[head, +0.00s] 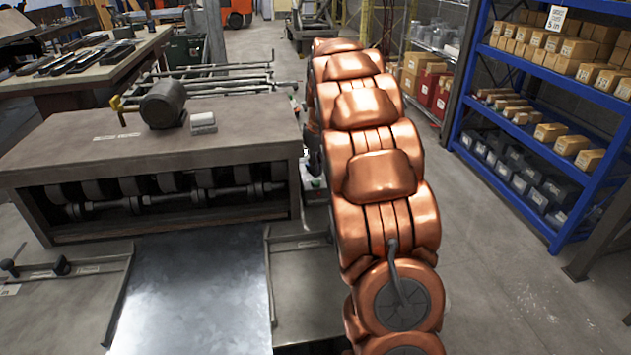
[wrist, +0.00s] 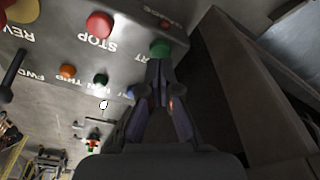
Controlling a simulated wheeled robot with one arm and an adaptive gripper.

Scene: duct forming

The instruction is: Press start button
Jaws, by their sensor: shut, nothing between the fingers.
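The control panel (wrist: 60,50) fills the upper left of the wrist view, with its lettering upside down. A green button (wrist: 160,47) sits at its right side, beside a partly covered label ending in "RT". My gripper (wrist: 160,68) is shut and empty. Its fingertips point at the green button and overlap its lower edge in the picture. I cannot tell whether they touch it. A red button (wrist: 99,25) labelled STOP is to the left. The head view shows neither my gripper nor the panel's buttons.
Smaller orange (wrist: 67,71) and green (wrist: 100,81) buttons and a black lever (wrist: 13,68) are on the panel. In the head view, the roller machine (head: 150,150) has a metal sheet (head: 195,285) before it. A blue shelf (head: 545,120) stands right, beyond open floor.

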